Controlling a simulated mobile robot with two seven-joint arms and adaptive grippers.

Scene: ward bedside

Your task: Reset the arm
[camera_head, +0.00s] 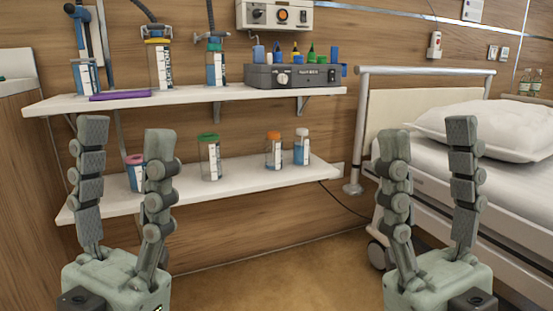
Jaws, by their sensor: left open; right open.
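My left gripper (124,160) stands upright at the lower left, its two fingers wide apart and nothing between them. My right gripper (427,160) stands upright at the lower right, in front of the bed's near end. Its fingers are also wide apart and empty.
A lower shelf (245,178) holds a green-lidded jar (210,157), an orange-capped bottle (273,150) and a white-capped bottle (302,146). The upper shelf (225,95) carries canisters, a purple item (120,95) and a grey device (290,76). A bed (520,185) stands right. Floor between the grippers is clear.

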